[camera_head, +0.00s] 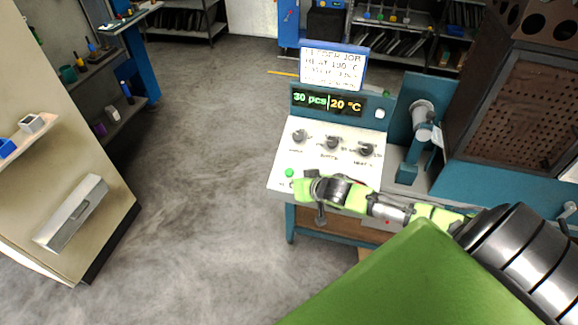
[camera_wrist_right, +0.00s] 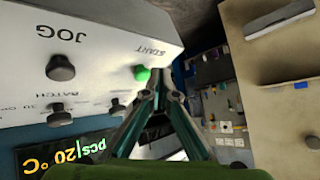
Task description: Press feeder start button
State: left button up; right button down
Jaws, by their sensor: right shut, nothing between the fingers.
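The green start button (camera_head: 290,173) sits near the left front corner of the white sloped control panel (camera_head: 280,157). In the right wrist view the button (camera_wrist_right: 142,73) stands out beside its START label. My right gripper (camera_head: 299,187) reaches in from the right, low across the front of the panel. Its teal fingers (camera_wrist_right: 154,75) are shut and empty, with their tips just right of the button in the wrist view. I cannot tell whether they touch it. The fingertips are hard to make out in the head view. My left gripper is not in view.
Dark knobs (camera_head: 333,143) stand on the panel behind my gripper. The display (camera_head: 328,101) reads 30 pcs and 20 °C, under a white sign (camera_head: 333,67). A lever press (camera_head: 420,125) and a perforated brown box (camera_head: 520,115) stand to the right. Left of the panel is open floor.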

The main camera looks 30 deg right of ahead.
jog(key=w+r+m+t+p, duration=0.1)
jog(key=w+r, duration=0.2)
jog(key=r, duration=0.6)
jog(key=shift+d+r, duration=0.2)
jog(key=shift+d, duration=0.1)
jog(key=b, duration=0.8)
send_over(291, 169)
jog(key=s+a, duration=0.2)
jog(key=f, duration=0.6)
jog(key=shift+s+a+f, duration=0.1)
jog(key=shift+s+f, duration=0.1)
jog(key=shift+f, duration=0.2)
jog(key=shift+w+d+f, duration=0.15)
jog(key=shift+f, duration=0.3)
jog(key=shift+w+d+f, duration=0.1)
jog(key=shift+d+f, duration=0.05)
jog(key=shift+f, duration=0.25)
jog(key=shift+f, duration=0.15)
jog(key=shift+d+f, duration=0.1)
jog(key=shift+f, duration=0.15)
